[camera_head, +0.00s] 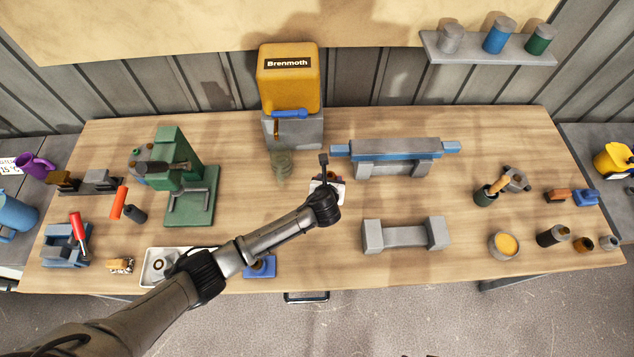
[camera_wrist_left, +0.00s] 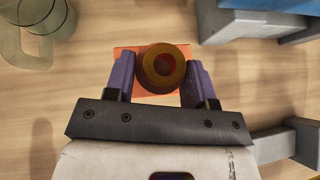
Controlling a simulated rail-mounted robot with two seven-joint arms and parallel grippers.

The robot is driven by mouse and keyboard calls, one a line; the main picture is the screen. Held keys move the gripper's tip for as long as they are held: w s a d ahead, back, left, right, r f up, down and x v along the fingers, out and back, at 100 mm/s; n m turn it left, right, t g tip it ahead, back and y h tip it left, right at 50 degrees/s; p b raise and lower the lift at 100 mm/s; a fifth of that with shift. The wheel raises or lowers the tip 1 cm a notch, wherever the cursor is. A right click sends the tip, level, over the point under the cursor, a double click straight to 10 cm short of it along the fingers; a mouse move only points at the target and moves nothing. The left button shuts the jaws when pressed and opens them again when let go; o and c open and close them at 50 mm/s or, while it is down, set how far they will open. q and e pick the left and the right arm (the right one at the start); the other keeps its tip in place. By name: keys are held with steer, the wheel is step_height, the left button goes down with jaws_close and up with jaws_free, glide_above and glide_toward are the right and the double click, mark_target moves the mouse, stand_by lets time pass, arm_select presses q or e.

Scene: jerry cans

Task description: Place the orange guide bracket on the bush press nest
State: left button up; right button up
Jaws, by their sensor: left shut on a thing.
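The orange guide bracket (camera_wrist_left: 126,62) shows in the left wrist view as a flat orange plate with a round brass-coloured ring (camera_wrist_left: 164,68) over it. My left gripper (camera_wrist_left: 164,82) has its purple fingers on either side of the ring, shut on this piece. Its height over the table is hard to judge. In the head view my left gripper (camera_head: 328,180) is mid-table, and the arm hides most of the piece. A green press (camera_head: 172,160) stands on a green base at the left; I cannot make out which part is the nest. My right gripper is not in view.
A yellow Brenmoth machine (camera_head: 289,80) stands behind. A translucent green mug (camera_head: 282,166) is left of the gripper, a blue bar on grey supports (camera_head: 395,149) to its right. A grey stand (camera_head: 405,236) is nearer the front. A blue block (camera_head: 262,268) lies beside my forearm.

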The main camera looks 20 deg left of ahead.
arm_select(q)
steer(key=s+d+r, duration=0.6)
steer(key=d+r, duration=0.4)
steer(key=d, duration=0.1)
steer(key=s+a+r+m+h, duration=0.2)
steer(key=s+a+r, duration=0.25)
steer(key=r, duration=0.25)
steer(key=s+a+r+m+h, duration=0.1)
steer(key=s+a+r, duration=0.2)
steer(key=a+r, duration=0.35)
steer(key=w+a+r, duration=0.2)
steer(key=a+r, duration=0.5)
step_height(320, 180, up, 16)
steer(key=p, duration=1.6)
steer(key=shift+d+r+n+y, duration=0.2)
steer(key=shift+n+y, duration=0.1)
steer(key=shift+y, duration=0.1)
steer(key=shift+s, duration=0.1)
